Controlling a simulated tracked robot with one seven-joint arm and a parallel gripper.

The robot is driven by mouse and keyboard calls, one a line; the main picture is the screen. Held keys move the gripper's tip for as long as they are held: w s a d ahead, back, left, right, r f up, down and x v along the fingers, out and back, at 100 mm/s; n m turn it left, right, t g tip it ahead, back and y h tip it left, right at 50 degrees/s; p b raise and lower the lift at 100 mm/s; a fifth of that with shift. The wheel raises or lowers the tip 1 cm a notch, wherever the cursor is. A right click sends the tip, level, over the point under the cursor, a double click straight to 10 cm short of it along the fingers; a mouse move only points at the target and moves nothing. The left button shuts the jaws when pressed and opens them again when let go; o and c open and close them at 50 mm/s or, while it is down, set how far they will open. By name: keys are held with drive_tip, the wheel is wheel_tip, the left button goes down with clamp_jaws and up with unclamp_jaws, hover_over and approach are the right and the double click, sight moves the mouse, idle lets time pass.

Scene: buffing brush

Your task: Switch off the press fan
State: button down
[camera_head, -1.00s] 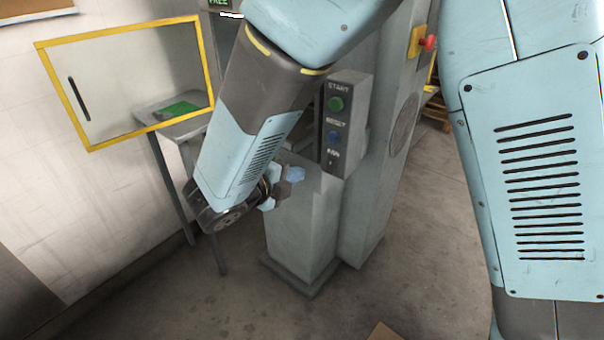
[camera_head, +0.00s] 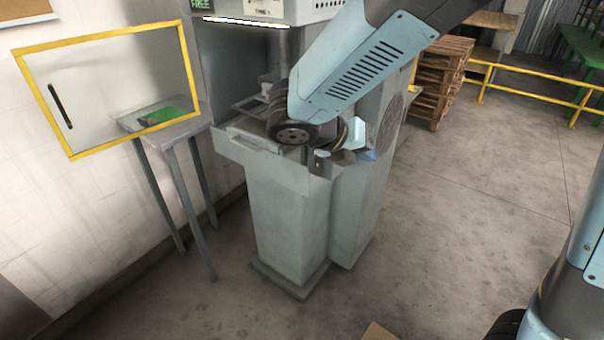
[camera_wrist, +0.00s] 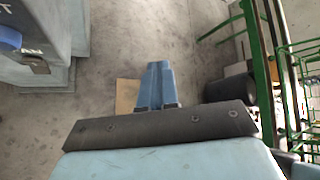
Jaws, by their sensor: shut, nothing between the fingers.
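The press (camera_head: 290,215) is a grey machine in the middle of the head view. Its control panel is largely hidden behind my arm there. In the wrist view the panel's lower end (camera_wrist: 12,50) shows at the left edge, with a blue button (camera_wrist: 8,38), a FAN label and a small dark brown switch (camera_wrist: 36,65) under it. The switch's setting cannot be told. My gripper (camera_wrist: 156,66) has its blue fingers together and empty, to the right of the switch and apart from it. In the head view it is beside the press's upper right side, partly hidden.
A round grille (camera_head: 390,122) is on the press's right side. A yellow-framed clear panel (camera_head: 105,90) and a small table (camera_head: 165,135) stand at left. Pallets (camera_head: 440,80) and a yellow rail (camera_head: 530,105) are behind.

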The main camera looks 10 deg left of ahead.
drive_tip(key=s+d+r+m+y, duration=0.2)
drive_tip(key=d+m, duration=0.5)
drive_tip(key=m, duration=0.4)
drive_tip(key=s+d+r+m+g+y, duration=0.1)
drive_tip(key=s+d+r+m+y, duration=0.2)
drive_tip(key=s+d+r+m, duration=0.2)
drive_tip(key=s+d+r+m+y, duration=0.3)
drive_tip(key=d+m, duration=0.8)
drive_tip(key=m, duration=0.8)
drive_tip(key=shift+s+r, duration=0.15)
drive_tip(key=shift+s, duration=0.95)
